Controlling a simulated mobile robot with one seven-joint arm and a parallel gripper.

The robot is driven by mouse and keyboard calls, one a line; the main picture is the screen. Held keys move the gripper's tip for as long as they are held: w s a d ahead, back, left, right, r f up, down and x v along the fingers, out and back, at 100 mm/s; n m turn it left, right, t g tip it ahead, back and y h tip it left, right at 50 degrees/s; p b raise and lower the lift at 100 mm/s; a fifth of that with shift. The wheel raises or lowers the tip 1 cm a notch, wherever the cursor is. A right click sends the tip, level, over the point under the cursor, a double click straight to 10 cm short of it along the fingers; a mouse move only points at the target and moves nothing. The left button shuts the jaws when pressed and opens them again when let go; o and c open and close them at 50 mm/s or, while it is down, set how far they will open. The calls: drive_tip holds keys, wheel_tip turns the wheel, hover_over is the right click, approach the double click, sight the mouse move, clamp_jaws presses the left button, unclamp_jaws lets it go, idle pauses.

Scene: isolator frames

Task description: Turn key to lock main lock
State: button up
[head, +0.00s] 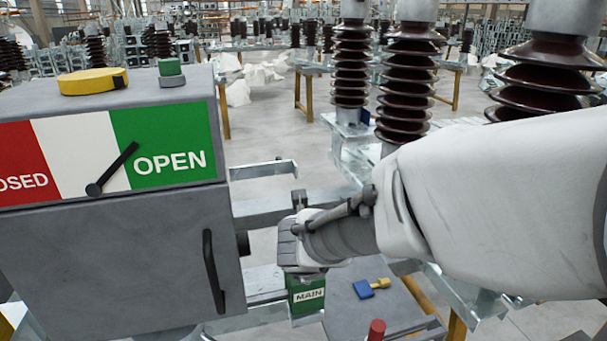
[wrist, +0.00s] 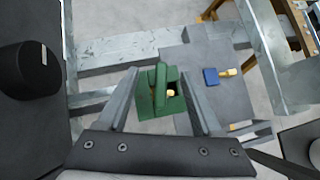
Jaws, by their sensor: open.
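The main lock (head: 306,296) is a green block labelled MAIN, right of the grey cabinet and below my gripper (head: 298,262). In the wrist view the green lock (wrist: 150,112) lies between and beyond my fingers. A green upright piece, which looks like the key's handle (wrist: 159,84), stands over it with a small yellow part beside it. My gripper (wrist: 159,74) is open, with one finger on each side of the green handle. A gap shows on both sides. In the head view my gripper hides the key.
A blue key with a yellow end (head: 370,288) lies on the grey plate to the right. A red knob (head: 376,330) stands in front. The cabinet (head: 120,260) with its black handle is at left, its pointer on OPEN. Metal beams run behind the lock.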

drive_tip(key=o, duration=0.4)
drive_tip(key=shift+o, duration=0.2)
drive_tip(key=p+v, duration=0.9)
drive_tip(key=v, duration=0.8)
drive_tip(key=shift+s+p, duration=0.15)
drive_tip(key=shift+p, duration=0.2)
drive_tip(key=shift+r, duration=0.2)
